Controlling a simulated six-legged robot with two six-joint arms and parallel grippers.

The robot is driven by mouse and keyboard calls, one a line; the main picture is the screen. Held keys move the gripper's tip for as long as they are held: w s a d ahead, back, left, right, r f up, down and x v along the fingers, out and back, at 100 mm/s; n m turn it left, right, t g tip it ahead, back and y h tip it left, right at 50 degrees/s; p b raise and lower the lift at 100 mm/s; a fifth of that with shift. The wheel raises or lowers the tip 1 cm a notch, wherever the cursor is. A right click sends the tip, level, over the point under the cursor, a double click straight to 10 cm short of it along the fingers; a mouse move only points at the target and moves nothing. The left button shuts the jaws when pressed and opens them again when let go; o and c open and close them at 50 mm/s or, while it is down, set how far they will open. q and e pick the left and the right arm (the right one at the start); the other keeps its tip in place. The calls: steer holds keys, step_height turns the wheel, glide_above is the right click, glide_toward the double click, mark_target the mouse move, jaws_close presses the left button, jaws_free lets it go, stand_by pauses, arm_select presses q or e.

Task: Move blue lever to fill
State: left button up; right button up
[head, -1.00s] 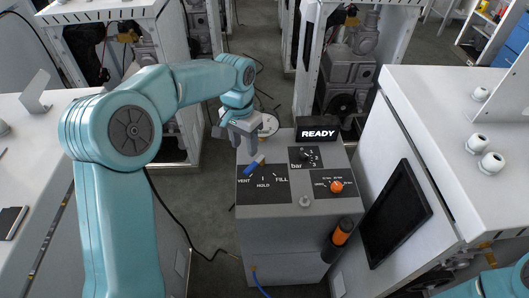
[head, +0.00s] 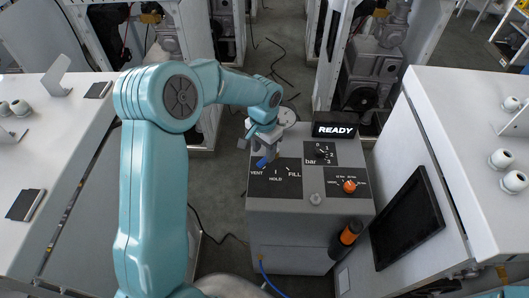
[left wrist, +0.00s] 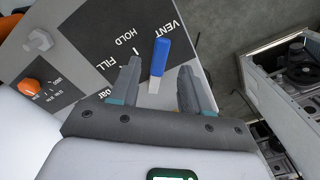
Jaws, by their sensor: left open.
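The blue lever (head: 262,162) sits on the black VENT/HOLD/FILL plate (head: 285,188) on top of the grey dispenser box. It points toward the VENT label; FILL is at the plate's other side. My left gripper (head: 260,142) is open just above and behind the lever, fingers downward, partly covering it. In the left wrist view the blue lever (left wrist: 160,58) appears between the two spread fingers of my left gripper (left wrist: 159,74), with a gap on each side. Whether the fingertips reach down to its height is unclear. My right gripper is out of view.
The box also carries a READY display (head: 335,130), a bar dial (head: 320,152), an orange knob (head: 349,186) and a silver button (head: 315,198). An orange-black handle (head: 347,236) is on its front. White cabinets with a dark screen (head: 406,220) stand right.

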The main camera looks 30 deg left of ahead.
mark_target(265, 159)
arm_select(q)
step_height(265, 159, down, 2)
steer(key=shift+w+f, duration=0.1)
steer(key=shift+f, duration=0.55)
jaws_close()
steer(key=shift+d, duration=0.1)
